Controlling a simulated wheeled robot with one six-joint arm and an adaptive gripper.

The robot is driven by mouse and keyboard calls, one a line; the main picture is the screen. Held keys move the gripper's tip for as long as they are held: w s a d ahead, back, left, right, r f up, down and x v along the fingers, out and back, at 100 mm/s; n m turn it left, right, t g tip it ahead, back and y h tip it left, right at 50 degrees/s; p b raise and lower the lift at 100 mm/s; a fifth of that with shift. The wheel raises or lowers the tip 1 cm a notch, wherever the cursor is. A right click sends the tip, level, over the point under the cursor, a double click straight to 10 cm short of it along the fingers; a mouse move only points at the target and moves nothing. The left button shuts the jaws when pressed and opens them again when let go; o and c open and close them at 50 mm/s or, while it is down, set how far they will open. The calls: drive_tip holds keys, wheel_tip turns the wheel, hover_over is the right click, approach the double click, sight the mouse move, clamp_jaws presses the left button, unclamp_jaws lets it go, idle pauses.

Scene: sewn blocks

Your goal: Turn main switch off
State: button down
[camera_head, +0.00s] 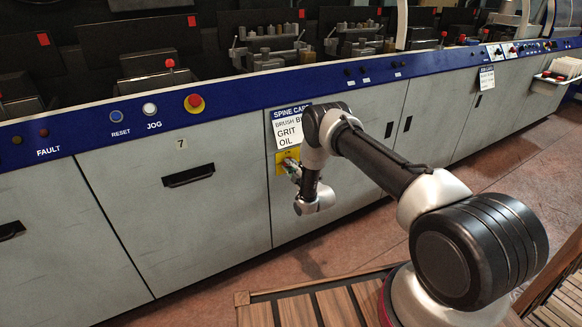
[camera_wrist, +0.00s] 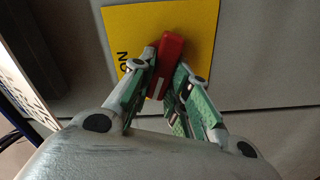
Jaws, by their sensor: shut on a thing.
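The main switch is a red handle (camera_wrist: 168,58) with a white stripe, mounted on a yellow plate (camera_wrist: 200,25) in the wrist view. The handle is slightly tilted there. Letters reading "NO" or "ON" turned sideways show at the plate's left. My gripper (camera_wrist: 160,82) is shut on the red handle, with a green-padded finger on each side. In the head view the yellow plate (camera_head: 282,160) is on the grey cabinet front below the spine card sign, and my gripper (camera_head: 291,170) is against it, hiding the handle.
A blue control strip runs above the cabinet doors, with a red emergency button (camera_head: 194,102), a white jog button (camera_head: 150,109) and a blue reset button (camera_head: 117,116). A white sign (camera_head: 290,128) hangs just above the plate. A black door handle (camera_head: 188,176) is to the left.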

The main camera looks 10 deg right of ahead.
drive_tip(key=shift+f+n, duration=0.2)
drive_tip(key=shift+n, duration=1.7)
drive_tip(key=c, duration=1.4)
unclamp_jaws()
drive_tip(key=shift+o, duration=0.2)
drive_tip(key=v, duration=1.2)
